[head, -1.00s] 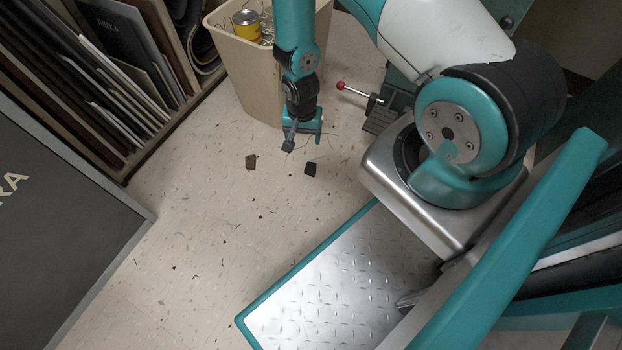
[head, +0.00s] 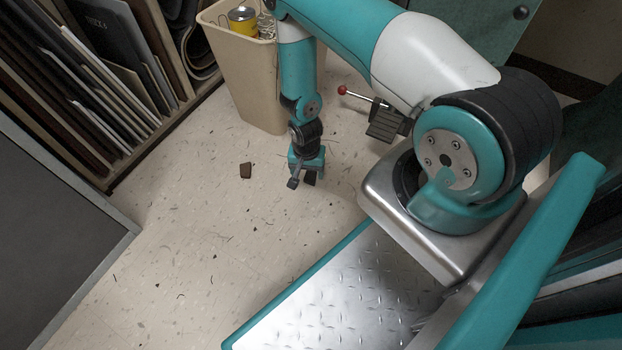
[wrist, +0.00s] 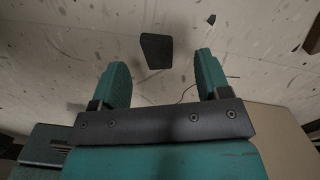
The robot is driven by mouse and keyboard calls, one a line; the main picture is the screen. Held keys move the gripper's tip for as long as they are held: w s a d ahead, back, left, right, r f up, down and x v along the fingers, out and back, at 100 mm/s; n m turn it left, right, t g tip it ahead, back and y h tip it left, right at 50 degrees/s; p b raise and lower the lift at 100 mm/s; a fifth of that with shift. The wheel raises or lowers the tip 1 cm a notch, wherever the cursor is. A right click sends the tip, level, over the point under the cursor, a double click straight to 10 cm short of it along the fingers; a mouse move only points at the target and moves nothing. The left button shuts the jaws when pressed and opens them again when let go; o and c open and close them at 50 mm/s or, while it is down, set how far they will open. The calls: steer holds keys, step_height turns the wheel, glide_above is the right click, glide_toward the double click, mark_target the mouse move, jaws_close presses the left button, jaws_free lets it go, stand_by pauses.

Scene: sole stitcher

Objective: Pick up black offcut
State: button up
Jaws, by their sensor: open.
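The black offcut (wrist: 156,51) is a small dark flat piece lying on the floor. In the wrist view it lies just beyond my fingertips, roughly between them, and is seen whole. My gripper (wrist: 161,60) is open and empty, with its two teal fingers apart on either side of the gap. In the head view my gripper (head: 301,180) points down close to the floor, at the offcut's place. There the gripper mostly hides the offcut, and I cannot clearly tell it from the dark finger parts.
A brown offcut (head: 246,170) lies on the floor to the left. A beige bin (head: 245,85) with a yellow can (head: 242,19) stands behind my gripper. A red-knobbed lever (head: 342,90) juts out to the right. Small scraps litter the open floor in front.

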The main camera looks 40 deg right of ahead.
mark_target(309, 180)
steer(key=f+b, duration=0.2)
steer(key=f, duration=0.1)
steer(key=f+b, duration=0.1)
steer(key=shift+s+d+f, duration=0.1)
steer(key=shift+d+f, duration=0.15)
steer(key=shift+f, duration=0.1)
steer(key=shift+r, duration=0.1)
steer(key=shift+c, duration=0.5)
steer(key=c, duration=0.9)
